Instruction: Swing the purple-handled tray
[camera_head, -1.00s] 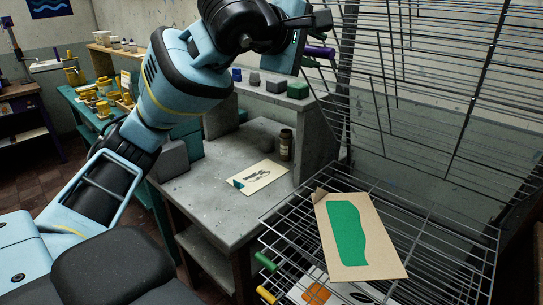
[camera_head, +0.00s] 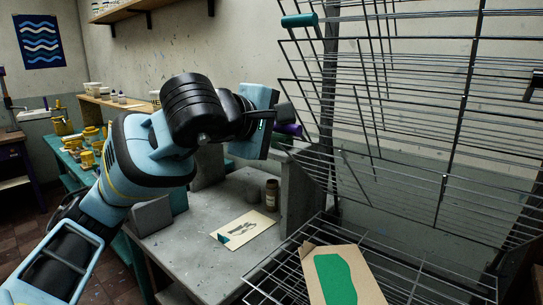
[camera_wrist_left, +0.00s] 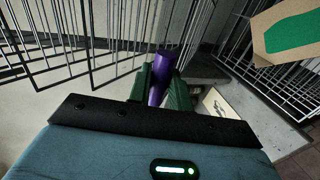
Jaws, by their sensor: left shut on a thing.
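The purple handle (camera_head: 289,129) sits on a wire tray of the rack, left of the rack's upright post. My left gripper (camera_head: 279,126) reaches it from the left in the head view. In the left wrist view, the purple handle (camera_wrist_left: 161,76) stands between my left gripper's two dark green fingers (camera_wrist_left: 160,88), which are shut on it. The wires of the hinged trays (camera_head: 400,120) rise behind and to the right. Which wires belong to the purple-handled tray is hard to tell. My right gripper is not in view.
A lower wire tray (camera_head: 285,275) holds a tan card with a green shape (camera_head: 338,283). A teal handle (camera_head: 299,20) is on a tray above. A grey table (camera_head: 190,235) with a printed card (camera_head: 243,229) and a dark jar (camera_head: 271,194) stands left of the rack.

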